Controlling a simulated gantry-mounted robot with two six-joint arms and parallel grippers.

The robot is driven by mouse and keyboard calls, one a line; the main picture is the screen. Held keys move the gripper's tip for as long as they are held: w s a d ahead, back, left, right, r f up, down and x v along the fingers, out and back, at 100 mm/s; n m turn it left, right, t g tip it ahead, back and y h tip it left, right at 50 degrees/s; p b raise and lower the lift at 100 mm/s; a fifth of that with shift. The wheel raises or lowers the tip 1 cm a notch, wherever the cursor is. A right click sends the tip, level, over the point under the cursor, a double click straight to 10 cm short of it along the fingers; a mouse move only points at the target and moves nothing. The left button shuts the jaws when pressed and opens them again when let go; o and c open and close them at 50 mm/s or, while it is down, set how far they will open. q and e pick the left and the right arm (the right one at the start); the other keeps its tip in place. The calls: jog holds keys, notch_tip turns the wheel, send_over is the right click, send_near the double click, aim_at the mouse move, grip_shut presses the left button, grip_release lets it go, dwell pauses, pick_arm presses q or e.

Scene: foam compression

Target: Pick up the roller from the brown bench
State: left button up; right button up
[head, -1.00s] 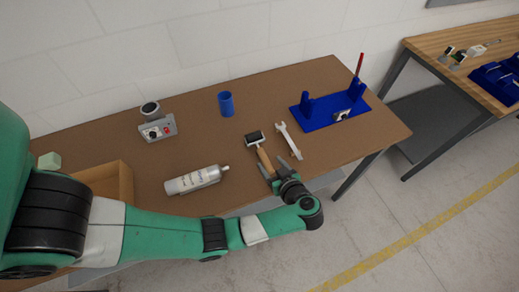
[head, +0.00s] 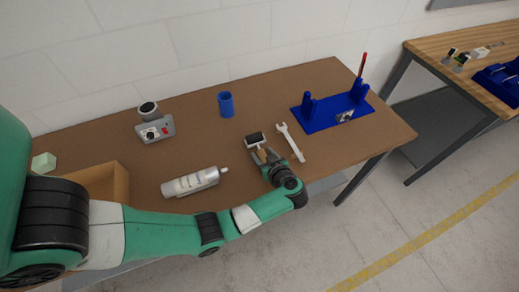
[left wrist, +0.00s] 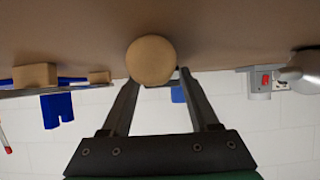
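The roller (head: 255,138) lies on the brown bench (head: 330,160), with its dark and white head toward the wall and its wooden handle toward me. My left gripper (head: 266,153) is over the handle, with its fingers on either side of it and apart. In the left wrist view the round tan end of the roller's handle (left wrist: 150,60) shows between and beyond the fingertips (left wrist: 158,77). I cannot tell whether the fingers touch it. My right gripper is not in view.
A wrench (head: 291,142) lies close to the right of the roller. A silver bottle (head: 190,182) lies to the left. A blue cup (head: 226,104), a grey device (head: 155,129) and a blue stand (head: 330,111) are farther back. An open wooden box (head: 122,185) is at left.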

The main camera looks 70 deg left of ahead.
aim_at(263, 155)
pick_arm(q)
grip_shut()
jog(key=shift+r, duration=0.1)
jog(key=shift+r+p, duration=0.4)
jog(key=shift+r, duration=0.1)
notch_tip(263, 155, up, 3)
jog(key=shift+d+r+p, duration=0.1)
jog(key=shift+p, duration=0.95)
jog(key=s+d+r+p, duration=0.8)
jog(key=s+d+p, duration=0.1)
jog(key=d, duration=0.1)
jog(key=shift+d+r, duration=0.25)
jog(key=shift+r, duration=0.05)
